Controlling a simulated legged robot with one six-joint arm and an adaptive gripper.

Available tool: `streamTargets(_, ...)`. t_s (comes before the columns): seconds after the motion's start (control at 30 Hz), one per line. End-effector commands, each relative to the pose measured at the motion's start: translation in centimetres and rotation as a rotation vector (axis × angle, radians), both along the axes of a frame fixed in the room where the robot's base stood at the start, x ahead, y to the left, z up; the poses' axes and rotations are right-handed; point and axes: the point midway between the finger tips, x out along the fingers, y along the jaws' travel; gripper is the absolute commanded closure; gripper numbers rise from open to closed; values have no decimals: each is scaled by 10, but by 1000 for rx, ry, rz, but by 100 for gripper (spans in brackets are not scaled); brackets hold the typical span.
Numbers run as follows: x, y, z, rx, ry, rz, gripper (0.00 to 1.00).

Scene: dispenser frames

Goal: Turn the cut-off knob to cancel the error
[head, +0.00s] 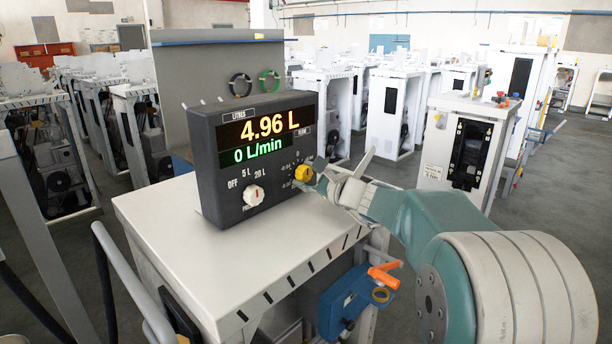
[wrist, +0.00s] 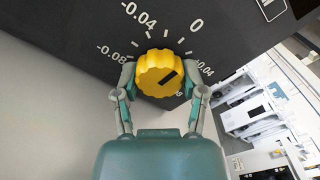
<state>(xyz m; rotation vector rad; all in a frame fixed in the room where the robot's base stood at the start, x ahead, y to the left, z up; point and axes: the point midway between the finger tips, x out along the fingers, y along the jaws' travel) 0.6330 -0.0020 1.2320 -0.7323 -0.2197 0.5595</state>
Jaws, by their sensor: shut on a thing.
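The yellow cut-off knob (head: 304,173) is on the lower right front of the dark display box (head: 207,165). The display reads 4.96 L and 0 L/min. A white preset knob (head: 253,195) with a red mark sits at the lower left.
The box stands on a white cabinet top (head: 165,225). An orange-handled valve (head: 384,275) on a blue part is below, at the cabinet's right side. Rows of similar white cabinets (head: 395,105) stand behind, with grey floor between.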

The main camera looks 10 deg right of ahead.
Motion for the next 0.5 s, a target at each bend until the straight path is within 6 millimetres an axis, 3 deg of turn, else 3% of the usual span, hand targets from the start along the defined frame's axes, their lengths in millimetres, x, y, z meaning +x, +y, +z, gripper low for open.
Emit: streamTargets(0.5,0,2,3,309,200,4,93)
